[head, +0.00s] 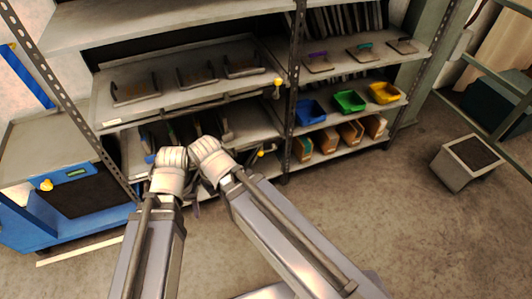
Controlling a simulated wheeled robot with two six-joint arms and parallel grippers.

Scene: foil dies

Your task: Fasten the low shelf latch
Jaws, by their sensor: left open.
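The low shelf (258,127) is the lower tray of the left rack bay, holding several upright tools. A small yellow-knobbed latch (262,153) sits at its right front corner, beside the rack post. My left gripper (193,192) is open, left of the latch and apart from it. Its fingers show only as small dark parts between the two pale wrists. My right wrist (210,155) is in front of the low shelf, also left of the latch. The right gripper's fingers are hidden, so I cannot see their state.
An upper shelf (180,103) carries dark handled dies and has its own yellow-knobbed latch (277,82). Blue, green and yellow bins (349,101) stand in the right bay. A blue cart (70,210) is at left. A grey box (468,162) stands on open floor at right.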

